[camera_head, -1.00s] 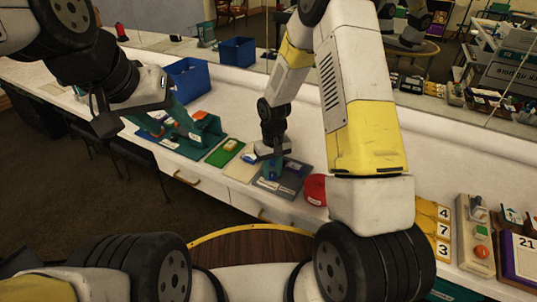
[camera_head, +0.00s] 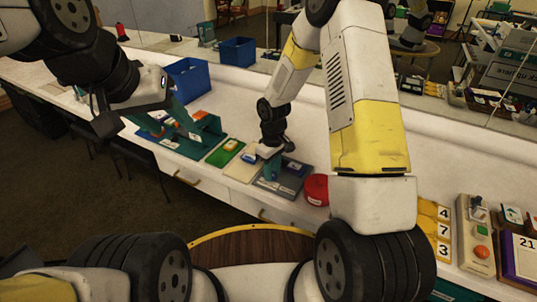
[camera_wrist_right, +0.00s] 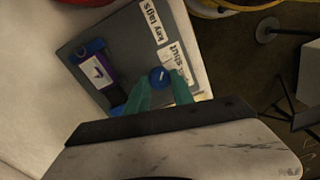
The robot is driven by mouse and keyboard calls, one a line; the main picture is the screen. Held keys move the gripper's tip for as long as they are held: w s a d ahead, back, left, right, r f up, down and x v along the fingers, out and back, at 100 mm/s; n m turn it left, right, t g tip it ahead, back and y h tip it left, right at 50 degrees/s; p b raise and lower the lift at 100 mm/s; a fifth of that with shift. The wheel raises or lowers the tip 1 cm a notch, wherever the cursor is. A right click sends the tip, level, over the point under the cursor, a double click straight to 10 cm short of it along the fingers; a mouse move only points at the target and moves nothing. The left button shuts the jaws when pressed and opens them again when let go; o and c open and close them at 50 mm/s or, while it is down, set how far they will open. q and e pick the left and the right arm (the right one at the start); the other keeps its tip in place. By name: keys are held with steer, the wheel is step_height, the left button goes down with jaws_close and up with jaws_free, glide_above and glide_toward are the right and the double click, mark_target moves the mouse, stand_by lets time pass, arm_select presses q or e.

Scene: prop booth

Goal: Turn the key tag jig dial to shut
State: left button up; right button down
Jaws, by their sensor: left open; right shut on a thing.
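The key tag jig is a grey board (camera_head: 290,184) on the white counter in the head view. In the right wrist view the board (camera_wrist_right: 118,38) has "key tags" and "shut" labels. Its round blue dial (camera_wrist_right: 160,76) has a short white mark and sits beside the "shut" label (camera_wrist_right: 176,62). My right gripper (camera_head: 271,172) is over the board, its teal fingers (camera_wrist_right: 163,90) shut on the dial. The fingers hide part of the dial. My left gripper (camera_head: 176,128) is open, with teal fingers, near the green stand at left, apart from the jig.
A purple and blue block (camera_wrist_right: 95,70) stands on the jig. A red round tub (camera_head: 316,190) is close to its right. A green board (camera_head: 226,152) and a teal stand (camera_head: 207,137) are to its left. A blue bin (camera_head: 188,79) stands behind.

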steer(key=shift+w, duration=0.1)
steer(key=c, duration=1.1)
jaws_free()
steer(key=shift+r, duration=3.9)
steer(key=shift+r, duration=0.1)
step_height(320, 180, up, 7)
steer(key=m+t, duration=0.1)
glide_above(278, 180)
steer(key=s+d+r+m+t, duration=0.25)
steer(key=s+r, duration=0.25)
steer(key=r, duration=0.5)
steer(key=s+d+r+m+t+y, duration=0.1)
steer(key=s+r+m, duration=0.1)
steer(key=s+r, duration=0.3)
steer(key=s+d+r+m+t+y, duration=0.1)
steer(key=s+r, duration=0.3)
steer(key=s, duration=0.6)
steer(key=shift+d+r+m+t, duration=0.25)
steer(key=shift+r+m+t, duration=0.15)
steer(key=shift+m, duration=0.45)
